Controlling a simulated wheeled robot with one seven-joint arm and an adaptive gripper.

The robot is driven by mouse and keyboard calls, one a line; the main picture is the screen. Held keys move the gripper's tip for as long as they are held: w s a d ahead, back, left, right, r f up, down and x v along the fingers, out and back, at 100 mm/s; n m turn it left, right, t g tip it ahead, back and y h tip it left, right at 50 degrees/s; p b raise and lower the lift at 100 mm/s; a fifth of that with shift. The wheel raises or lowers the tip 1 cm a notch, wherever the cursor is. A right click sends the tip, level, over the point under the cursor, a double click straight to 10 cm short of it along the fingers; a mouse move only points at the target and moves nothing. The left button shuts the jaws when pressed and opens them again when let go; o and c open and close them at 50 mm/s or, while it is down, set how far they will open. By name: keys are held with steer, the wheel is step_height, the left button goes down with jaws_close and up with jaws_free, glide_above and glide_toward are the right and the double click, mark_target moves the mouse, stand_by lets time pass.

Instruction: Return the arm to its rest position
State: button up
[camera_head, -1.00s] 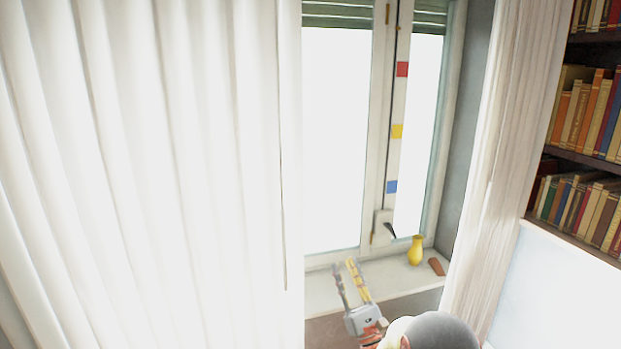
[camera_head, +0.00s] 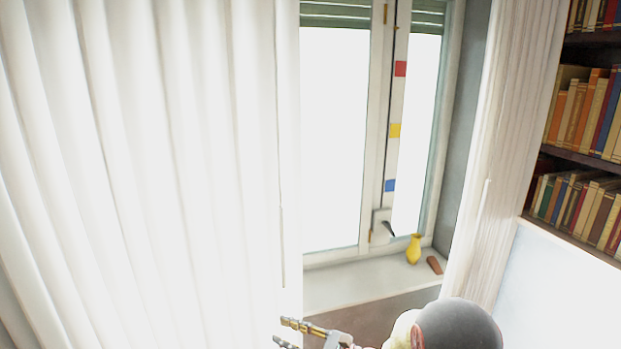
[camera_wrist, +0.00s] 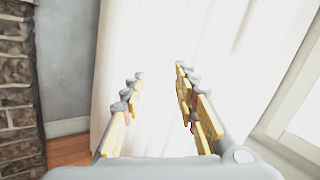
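My gripper (camera_head: 284,332) shows at the bottom edge of the head view, low in front of the white curtain and below the window sill. In the wrist view my gripper (camera_wrist: 158,80) has its two yellow-and-grey fingers apart, with nothing between them but the white curtain (camera_wrist: 155,40) behind. Part of my arm shows at the bottom of the head view, and the rest of it is out of the picture.
The window sill (camera_head: 340,285) carries a yellow vase (camera_head: 413,249) and a small brown object (camera_head: 434,265). A bookshelf (camera_head: 590,155) stands at the right. The wrist view shows a brick column (camera_wrist: 17,90) at the left and a patch of wooden floor (camera_wrist: 68,150).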

steer(key=s+d+n+g+h, duration=0.35)
steer(key=s+n+g, duration=0.2)
steer(key=s, duration=0.55)
steer(key=s+d+n+g+h, duration=0.2)
steer(key=s+n+g+h, duration=0.3)
steer(key=s, duration=0.7)
steer(key=s+d+r+n+t+h, duration=0.2)
steer(key=s+d+n+h, duration=0.2)
steer(key=d, duration=0.4)
steer(key=s+d+r+n+t+h, duration=0.2)
steer(key=s+d+n+t+h, duration=0.15)
steer(key=d, duration=0.45)
steer(key=s+d+r+n+t+h, duration=0.1)
steer(key=s+d+r+t+h, duration=0.1)
steer(key=r, duration=0.8)
steer(key=shift+s+d+t, duration=0.55)
steer(key=shift+d+t, duration=0.35)
steer(key=shift+d, duration=0.05)
steer(key=shift+o, duration=0.4)
